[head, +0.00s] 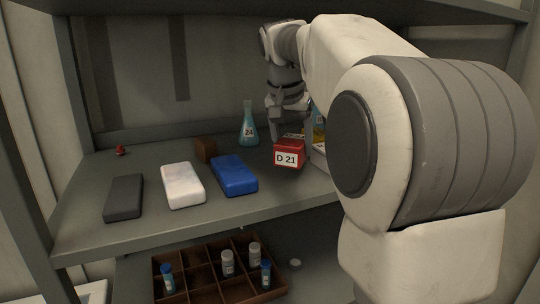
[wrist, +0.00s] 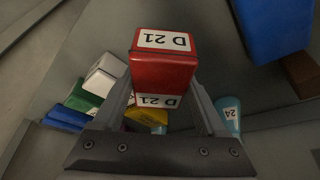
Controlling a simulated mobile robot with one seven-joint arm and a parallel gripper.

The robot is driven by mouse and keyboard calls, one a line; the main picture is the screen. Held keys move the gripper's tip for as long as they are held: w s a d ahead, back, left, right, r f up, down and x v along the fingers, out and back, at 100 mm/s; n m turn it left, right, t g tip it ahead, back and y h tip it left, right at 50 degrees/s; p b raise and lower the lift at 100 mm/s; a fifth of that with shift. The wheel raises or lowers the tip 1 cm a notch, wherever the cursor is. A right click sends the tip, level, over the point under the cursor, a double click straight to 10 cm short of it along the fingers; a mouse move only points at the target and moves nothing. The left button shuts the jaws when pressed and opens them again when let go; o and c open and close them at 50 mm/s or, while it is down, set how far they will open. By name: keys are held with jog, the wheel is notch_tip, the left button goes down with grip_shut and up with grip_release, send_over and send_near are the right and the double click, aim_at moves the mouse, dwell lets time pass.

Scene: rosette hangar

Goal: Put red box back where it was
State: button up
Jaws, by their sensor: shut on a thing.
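The red box (head: 289,155), labelled D 21, is at the right part of the shelf board in the head view. It also shows in the wrist view (wrist: 163,72), between my gripper's fingers. My gripper (head: 290,133) comes down from above and is shut on the red box; its fingers also show in the wrist view (wrist: 160,100). I cannot tell whether the box touches the shelf or hangs just above it. My arm hides the shelf's right part in the head view.
On the shelf (head: 100,220) are a blue box (head: 234,175), a white box (head: 183,185), a dark box (head: 124,198), a brown block (head: 205,149) and a flask (head: 249,128). A yellow object (wrist: 152,117) and green box (wrist: 84,98) are nearby. A compartment tray (head: 205,289) sits below.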

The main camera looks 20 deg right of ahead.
aim_at(292, 158)
jog(key=shift+f, duration=1.65)
jog(key=shift+f, duration=0.1)
